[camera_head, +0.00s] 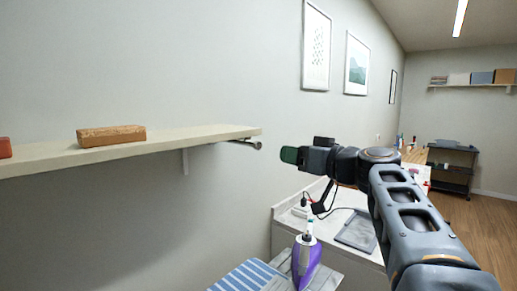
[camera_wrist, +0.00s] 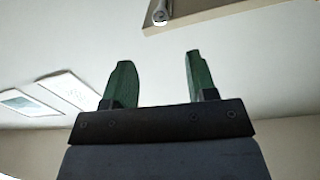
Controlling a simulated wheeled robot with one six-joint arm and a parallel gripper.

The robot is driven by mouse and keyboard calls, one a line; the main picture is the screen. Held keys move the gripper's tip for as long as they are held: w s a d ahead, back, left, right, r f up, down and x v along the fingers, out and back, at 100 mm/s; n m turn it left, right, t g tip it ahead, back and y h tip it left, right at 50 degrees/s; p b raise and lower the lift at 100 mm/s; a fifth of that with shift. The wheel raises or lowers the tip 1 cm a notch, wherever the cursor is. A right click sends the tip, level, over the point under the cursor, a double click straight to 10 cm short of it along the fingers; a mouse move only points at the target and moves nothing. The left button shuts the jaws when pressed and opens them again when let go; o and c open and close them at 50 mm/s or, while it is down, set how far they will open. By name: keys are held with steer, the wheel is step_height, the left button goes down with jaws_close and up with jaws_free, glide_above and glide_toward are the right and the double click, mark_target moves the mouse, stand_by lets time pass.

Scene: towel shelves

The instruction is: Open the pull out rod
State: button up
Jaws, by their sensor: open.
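The pull out rod (camera_head: 246,144) is a short metal rod with a round end, under the right end of the beige wall shelf (camera_head: 180,139). In the wrist view the rod (camera_wrist: 162,14) shows at the top edge, beside the shelf's underside (camera_wrist: 205,10). My gripper (camera_head: 283,155) is to the right of the rod in the head view, at about its height, with a gap between them. In the wrist view the two green fingers (camera_wrist: 158,78) are apart with nothing between them. The rod is beyond the fingertips, untouched. Most of its length is hidden under the shelf.
A brown block (camera_head: 111,136) and a red item (camera_head: 5,148) sit on the shelf. Framed pictures (camera_head: 317,46) hang on the wall. The air between gripper and rod is clear.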

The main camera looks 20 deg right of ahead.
mark_target(260, 147)
steer(key=p+x, duration=0.4)
steer(key=x, duration=0.8)
steer(key=shift+w+a, duration=0.25)
steer(key=shift+c, duration=0.5)
jaws_close()
